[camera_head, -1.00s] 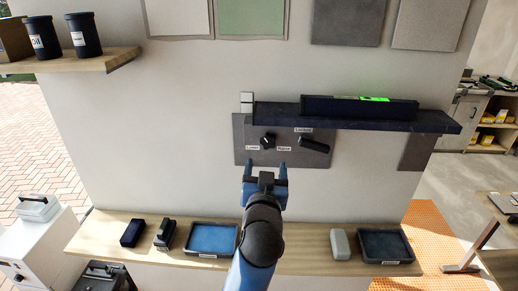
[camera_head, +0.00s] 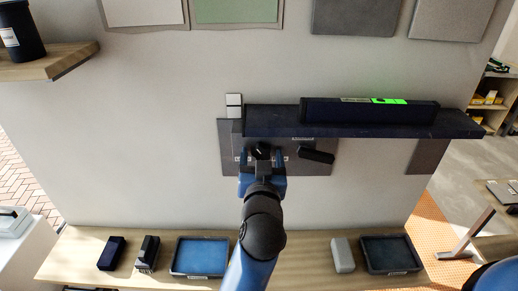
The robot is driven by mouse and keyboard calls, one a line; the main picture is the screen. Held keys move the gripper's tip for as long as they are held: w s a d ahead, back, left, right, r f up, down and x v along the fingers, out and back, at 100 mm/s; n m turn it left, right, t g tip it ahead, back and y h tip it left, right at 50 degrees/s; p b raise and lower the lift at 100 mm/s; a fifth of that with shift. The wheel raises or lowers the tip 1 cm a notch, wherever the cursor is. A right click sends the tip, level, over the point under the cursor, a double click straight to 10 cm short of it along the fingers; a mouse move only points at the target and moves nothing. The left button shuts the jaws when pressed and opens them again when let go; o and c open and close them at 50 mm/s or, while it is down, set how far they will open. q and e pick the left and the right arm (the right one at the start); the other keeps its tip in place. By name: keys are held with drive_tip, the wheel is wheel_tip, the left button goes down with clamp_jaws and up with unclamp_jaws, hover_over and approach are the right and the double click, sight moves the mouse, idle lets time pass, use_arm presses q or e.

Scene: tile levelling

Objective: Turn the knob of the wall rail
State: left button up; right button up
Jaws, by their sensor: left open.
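The wall rail (camera_head: 350,126) is a long dark shelf on the wall. A dark level (camera_head: 320,111) with a lit green display lies on it. Below the rail is a grey plate (camera_head: 229,140) with a small black knob (camera_head: 262,148) and a black lever (camera_head: 316,156) to its right. A blue rounded part shows at the bottom right corner; the right gripper's fingers are not visible.
A wooden shelf (camera_head: 300,254) below holds two dark blocks (camera_head: 147,254), a blue tray (camera_head: 200,258), a pale block (camera_head: 342,255) and a dark tray (camera_head: 392,252). Tile samples (camera_head: 353,14) hang above.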

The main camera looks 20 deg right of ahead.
use_arm(q)
drive_tip(key=shift+s+r, duration=0.15)
drive_tip(key=shift+s, duration=0.15)
drive_tip(key=shift+w, duration=0.1)
drive_tip(key=c, duration=1.1)
drive_tip(key=shift+o, duration=0.2)
drive_tip(key=shift+f+b, duration=0.2)
drive_tip(key=shift+b, duration=0.35)
drive_tip(key=n+b, duration=0.3)
drive_tip(key=b, duration=0.1)
drive_tip(key=shift+n+b, duration=0.3)
drive_tip(key=shift+n, duration=0.1)
drive_tip(key=shift+r+n+b, duration=0.15)
drive_tip(key=shift+n+b, duration=0.2)
drive_tip(key=shift+n, duration=0.15)
drive_tip(key=o, duration=1.1)
drive_tip(key=shift+c, duration=0.2)
